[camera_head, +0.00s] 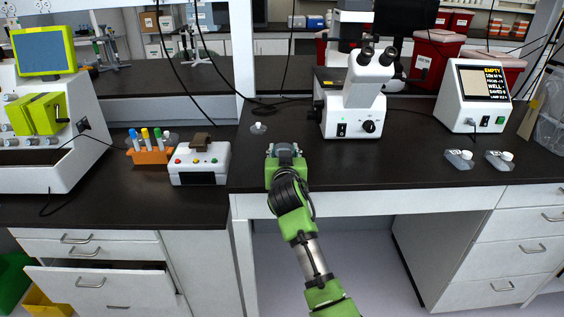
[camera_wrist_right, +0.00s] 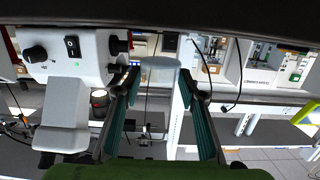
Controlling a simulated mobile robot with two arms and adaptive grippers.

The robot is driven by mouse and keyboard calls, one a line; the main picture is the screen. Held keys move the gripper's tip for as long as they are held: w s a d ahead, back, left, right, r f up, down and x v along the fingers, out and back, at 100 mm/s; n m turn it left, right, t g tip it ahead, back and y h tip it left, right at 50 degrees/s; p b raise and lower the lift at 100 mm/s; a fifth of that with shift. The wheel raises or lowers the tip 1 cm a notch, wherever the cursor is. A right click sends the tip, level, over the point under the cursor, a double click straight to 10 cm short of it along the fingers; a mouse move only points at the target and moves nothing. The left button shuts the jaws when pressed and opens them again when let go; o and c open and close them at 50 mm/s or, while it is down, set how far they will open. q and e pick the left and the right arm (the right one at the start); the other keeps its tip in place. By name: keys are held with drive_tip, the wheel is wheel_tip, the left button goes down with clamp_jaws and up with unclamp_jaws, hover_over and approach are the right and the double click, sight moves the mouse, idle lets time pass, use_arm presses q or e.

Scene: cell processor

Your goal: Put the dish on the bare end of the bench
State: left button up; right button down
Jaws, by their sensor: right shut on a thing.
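My right gripper (camera_head: 285,152) is over the front part of the dark bench (camera_head: 400,172), left of the microscope. In the right wrist view the fingers (camera_wrist_right: 160,84) are shut on a pale, translucent piece, which looks like the dish (camera_wrist_right: 160,72). In the head view the gripper mostly hides this piece. I cannot tell whether it touches the bench top. My left gripper is out of view.
A microscope (camera_head: 358,95) stands right of the gripper, and a small clear flask (camera_head: 258,128) lies behind it. Two more flasks (camera_head: 458,160) lie near a white console (camera_head: 472,105) at the right. A tube rack (camera_head: 150,155) and white device (camera_head: 200,163) stand left.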

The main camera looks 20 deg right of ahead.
drive_tip(key=shift+w+a+f, duration=0.15)
drive_tip(key=shift+w+f, duration=0.05)
drive_tip(key=shift+f, duration=1.7)
drive_tip(key=c, duration=1.3)
unclamp_jaws()
